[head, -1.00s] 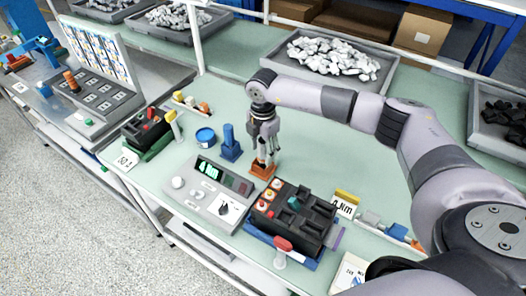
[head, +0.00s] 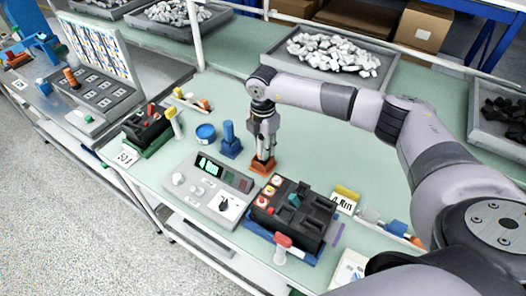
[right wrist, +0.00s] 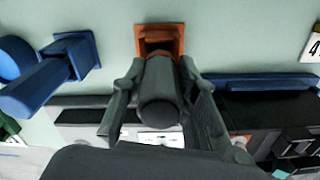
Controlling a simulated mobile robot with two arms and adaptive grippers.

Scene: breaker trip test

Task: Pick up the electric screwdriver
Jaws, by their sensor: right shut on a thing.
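The electric screwdriver (head: 265,143) stands upright in a small orange holder (head: 263,166) on the green bench top. In the head view it is mostly hidden by my right gripper (head: 264,138). My right gripper reaches down from above and is shut on the screwdriver. In the right wrist view the dark round body of the screwdriver (right wrist: 160,92) lies between the two fingers, with the orange holder (right wrist: 160,40) behind it. The screwdriver's lower end is still at the holder. My left gripper is not in view.
A blue tool in a blue stand (head: 230,147) is close on the left. A grey test unit (head: 210,190) and a black breaker block (head: 294,212) are in front. A blue tin (head: 205,133) stands further left. The bench behind and right of the holder is clear.

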